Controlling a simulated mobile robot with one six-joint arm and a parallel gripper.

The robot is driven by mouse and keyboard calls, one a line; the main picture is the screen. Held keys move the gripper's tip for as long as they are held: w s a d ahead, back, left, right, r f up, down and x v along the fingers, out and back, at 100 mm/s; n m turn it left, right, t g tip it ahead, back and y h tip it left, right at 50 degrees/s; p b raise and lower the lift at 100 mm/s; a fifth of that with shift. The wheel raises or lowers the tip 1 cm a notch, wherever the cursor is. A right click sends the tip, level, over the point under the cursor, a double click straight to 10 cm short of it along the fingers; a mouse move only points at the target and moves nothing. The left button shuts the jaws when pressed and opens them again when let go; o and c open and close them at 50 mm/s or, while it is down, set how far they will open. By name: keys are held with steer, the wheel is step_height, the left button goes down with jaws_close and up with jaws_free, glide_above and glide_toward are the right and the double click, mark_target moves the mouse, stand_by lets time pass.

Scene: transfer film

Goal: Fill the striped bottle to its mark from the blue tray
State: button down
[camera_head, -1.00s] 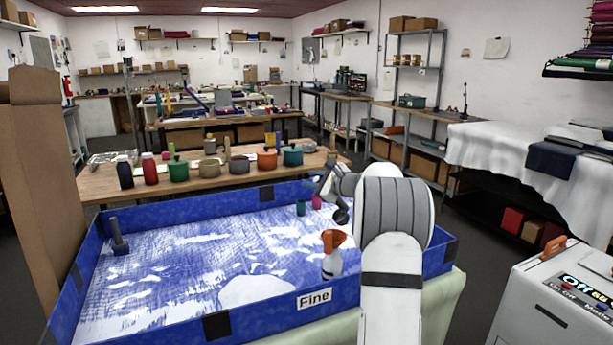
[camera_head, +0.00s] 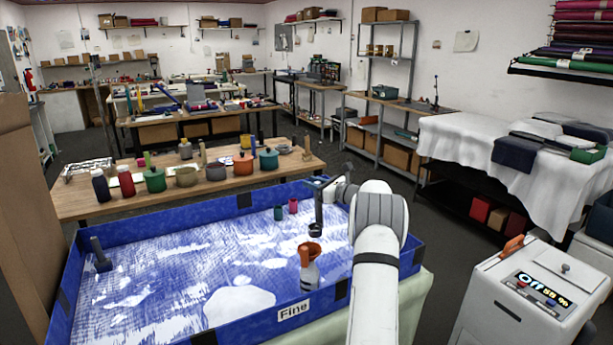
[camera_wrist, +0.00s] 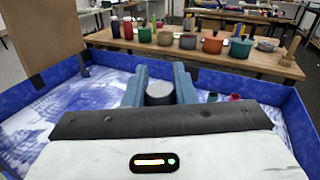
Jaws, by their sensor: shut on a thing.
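The blue tray (camera_head: 232,331) holds white material over its blue floor and bears a label reading "Fine". A pale bottle (camera_head: 309,277) with an orange funnel (camera_head: 309,252) on top stands upright by the tray's front right; I cannot make out its stripes. My gripper (camera_head: 319,184) is above the tray's right part. In the wrist view its blue fingers (camera_wrist: 159,84) are shut on a dark grey round handle (camera_wrist: 159,94). In the head view a dark tool (camera_head: 319,207) hangs upright from my gripper, its cup (camera_head: 315,230) just above the funnel. The cup's contents cannot be seen.
A small teal container (camera_head: 279,213) and a red one (camera_head: 293,206) stand near the tray's far side. A dark upright tool (camera_head: 101,254) is at its left. A wooden table (camera_head: 90,205) with pots is behind. A grey machine (camera_head: 515,300) stands at right.

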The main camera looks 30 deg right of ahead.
steer(key=shift+d+f+m, duration=0.1)
steer(key=shift+d+m, duration=0.3)
steer(key=shift+d, duration=0.1)
step_height(320, 180, up, 5)
steer(key=p, duration=0.2)
steer(key=shift+p, duration=0.35)
steer(key=shift+w, duration=0.1)
stand_by(0.9)
